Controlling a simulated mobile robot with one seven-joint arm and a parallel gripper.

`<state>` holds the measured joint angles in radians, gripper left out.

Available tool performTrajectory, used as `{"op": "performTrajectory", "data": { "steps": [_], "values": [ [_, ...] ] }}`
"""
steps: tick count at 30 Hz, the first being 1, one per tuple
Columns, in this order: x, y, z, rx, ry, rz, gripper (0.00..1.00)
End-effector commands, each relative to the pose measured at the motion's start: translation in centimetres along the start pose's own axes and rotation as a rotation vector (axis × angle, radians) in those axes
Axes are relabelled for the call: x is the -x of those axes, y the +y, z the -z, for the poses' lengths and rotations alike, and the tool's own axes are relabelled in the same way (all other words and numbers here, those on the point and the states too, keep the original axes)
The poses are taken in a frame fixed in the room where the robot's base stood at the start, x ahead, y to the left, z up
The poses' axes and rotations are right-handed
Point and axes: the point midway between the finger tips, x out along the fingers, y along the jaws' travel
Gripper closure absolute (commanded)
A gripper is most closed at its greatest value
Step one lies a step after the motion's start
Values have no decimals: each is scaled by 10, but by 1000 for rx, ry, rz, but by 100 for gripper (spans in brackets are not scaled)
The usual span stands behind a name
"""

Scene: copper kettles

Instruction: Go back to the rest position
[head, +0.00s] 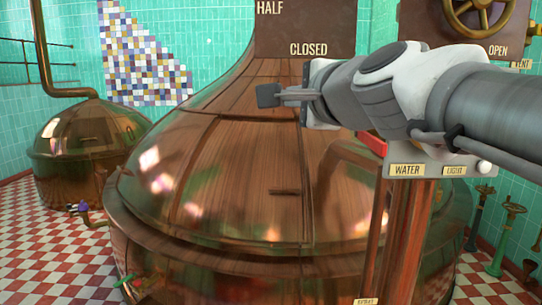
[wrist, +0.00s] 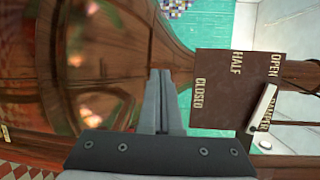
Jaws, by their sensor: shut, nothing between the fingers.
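My gripper (head: 284,96) is shut and empty. In the head view it points left from the arm that enters at the right, in front of the upper part of the large copper kettle (head: 240,185). In the wrist view the gripper (wrist: 160,78) shows its fingers together, with the kettle (wrist: 85,60) behind and to the left. I cannot tell the distance between the fingers and the kettle.
A brown plate (head: 300,30) lettered HALF and CLOSED is behind the gripper; the wrist view shows its lever (wrist: 263,108). A WATER and LIGHT panel (head: 433,171) sits below my arm. A handwheel (head: 480,14) is upper right. A smaller kettle (head: 85,145) stands left.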

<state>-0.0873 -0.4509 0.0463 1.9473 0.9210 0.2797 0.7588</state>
Motion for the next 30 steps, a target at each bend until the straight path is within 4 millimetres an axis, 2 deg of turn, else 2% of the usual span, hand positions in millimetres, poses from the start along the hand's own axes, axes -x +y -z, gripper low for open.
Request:
{"op": "performTrajectory", "data": {
  "steps": [1, 5, 6, 9, 12, 15, 18, 21, 30],
  "values": [
    [10, 31, 2, 137, -10, -79, 100],
    [41, 119, 10, 509, -73, -313, 100],
    [53, 146, 15, 618, -102, -390, 100],
    [88, 211, 29, 862, -188, -579, 100],
    [125, 263, 44, 1054, -283, -745, 100],
    [155, 299, 57, 1188, -370, -873, 100],
    [176, 320, 65, 1267, -431, -955, 100],
    [185, 329, 69, 1302, -462, -993, 100],
    [186, 330, 70, 1308, -467, -998, 100]
  ]
}}
